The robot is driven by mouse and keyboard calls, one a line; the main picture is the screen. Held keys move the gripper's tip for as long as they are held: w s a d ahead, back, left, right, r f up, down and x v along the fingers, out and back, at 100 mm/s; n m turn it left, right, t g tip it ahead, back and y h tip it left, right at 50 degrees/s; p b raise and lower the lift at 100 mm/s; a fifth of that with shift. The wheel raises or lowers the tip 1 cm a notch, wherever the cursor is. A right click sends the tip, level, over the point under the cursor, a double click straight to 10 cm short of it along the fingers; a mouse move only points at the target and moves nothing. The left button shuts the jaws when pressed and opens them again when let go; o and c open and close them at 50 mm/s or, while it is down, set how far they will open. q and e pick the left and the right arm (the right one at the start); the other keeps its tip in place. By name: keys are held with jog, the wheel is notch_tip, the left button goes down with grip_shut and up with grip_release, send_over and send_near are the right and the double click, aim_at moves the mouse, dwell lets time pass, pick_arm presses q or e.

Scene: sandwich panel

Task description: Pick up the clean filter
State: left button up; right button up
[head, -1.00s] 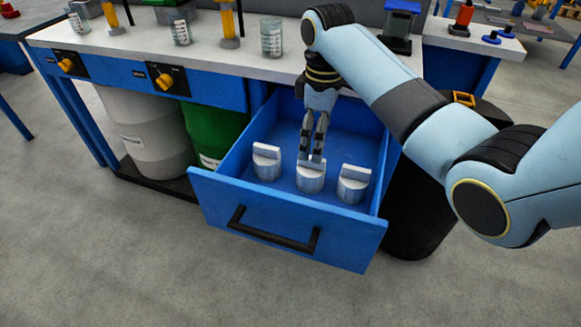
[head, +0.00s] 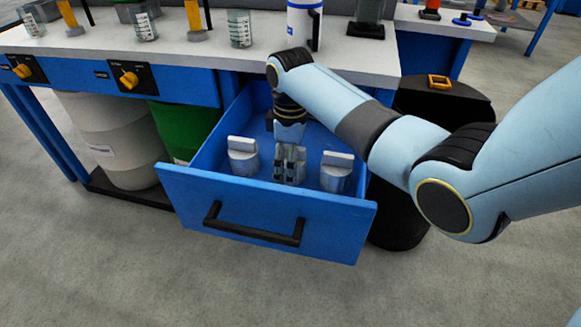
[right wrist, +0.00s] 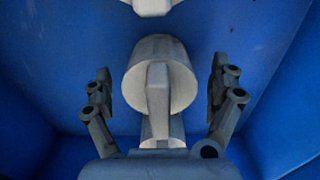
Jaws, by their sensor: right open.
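Grey-white round filters with raised grip bars stand in the open blue drawer (head: 262,205). One filter (head: 243,158) is at the left and another (head: 336,172) at the right. My right gripper (head: 289,178) points down into the drawer between them, over the middle filter, which it mostly hides in the head view. In the right wrist view a filter (right wrist: 133,82) with its bar lies between the two spread fingers, with gaps on both sides. Part of another filter (right wrist: 151,6) shows at the top edge there. My left gripper is out of view.
The drawer walls enclose the gripper closely. The white worktop (head: 190,52) above holds a beaker (head: 239,29) and a white canister (head: 302,25). A black bin (head: 462,105) stands right of the drawer; white (head: 110,135) and green (head: 185,128) barrels stand left.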

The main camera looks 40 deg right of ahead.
jog(key=shift+r, duration=0.1)
jog(key=c, duration=1.3)
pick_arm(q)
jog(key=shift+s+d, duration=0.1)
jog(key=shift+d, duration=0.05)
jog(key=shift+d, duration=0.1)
pick_arm(e)
jog(key=shift+r+p, duration=0.35)
jog(key=shift+r, duration=0.3)
jog(key=r+p, duration=0.1)
jog(key=r, duration=0.1)
jog(key=s+r+p, duration=0.1)
jog(key=r, duration=0.1)
jog(key=s+r+p, duration=0.4)
jog(key=s+r, duration=0.1)
jog(key=s, duration=0.5)
jog(key=shift+s+a+r, duration=0.25)
jog(key=shift+a+r, duration=0.1)
jog(key=shift+a, duration=0.1)
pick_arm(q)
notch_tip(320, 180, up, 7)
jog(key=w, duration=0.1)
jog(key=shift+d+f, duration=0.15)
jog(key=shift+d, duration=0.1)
